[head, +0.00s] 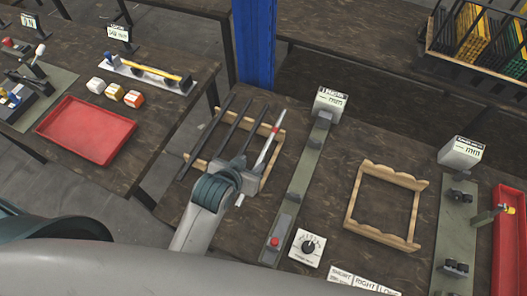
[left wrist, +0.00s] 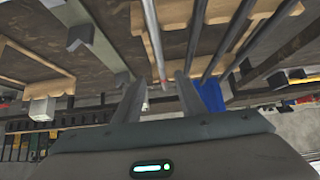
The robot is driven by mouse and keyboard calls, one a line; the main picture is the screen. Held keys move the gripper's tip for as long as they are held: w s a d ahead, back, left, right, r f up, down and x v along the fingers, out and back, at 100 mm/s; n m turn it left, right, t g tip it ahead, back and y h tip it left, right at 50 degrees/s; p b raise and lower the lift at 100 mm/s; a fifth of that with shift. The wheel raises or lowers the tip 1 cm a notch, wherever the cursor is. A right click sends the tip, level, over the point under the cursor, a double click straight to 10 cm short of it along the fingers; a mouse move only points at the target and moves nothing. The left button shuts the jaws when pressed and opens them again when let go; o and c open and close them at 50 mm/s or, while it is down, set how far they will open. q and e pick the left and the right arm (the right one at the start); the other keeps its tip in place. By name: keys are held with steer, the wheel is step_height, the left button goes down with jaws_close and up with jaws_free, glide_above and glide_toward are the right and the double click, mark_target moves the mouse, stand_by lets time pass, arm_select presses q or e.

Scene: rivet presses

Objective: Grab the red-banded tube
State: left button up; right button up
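The red-banded tube (head: 271,140) is a light grey tube with a red band near its far end. It lies at the right side of a wooden rack (head: 197,164), beside several dark tubes (head: 236,124). Contact cannot be told. My right gripper is not in view.
A green-grey press strip with a red button (head: 275,241) stands just right of the rack. An empty wooden rack (head: 351,207) is further right, with a dial box (head: 307,247) nearer me. A blue post (head: 254,45) rises behind. A red tray (head: 86,130) is on the left table.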

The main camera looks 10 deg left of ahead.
mark_target(263, 154)
arm_select(q)
steer(key=shift+p+x, duration=0.55)
steer(key=shift+x, duration=2.1)
steer(key=shift+p+x, duration=0.75)
steer(key=shift+x, duration=0.15)
steer(key=shift+w+d+f+p, duration=0.15)
steer(key=shift+w+f+p, duration=0.3)
steer(key=shift+w, duration=0.35)
steer(key=shift+x, duration=0.8)
steer(key=shift+c, duration=0.6)
jaws_close()
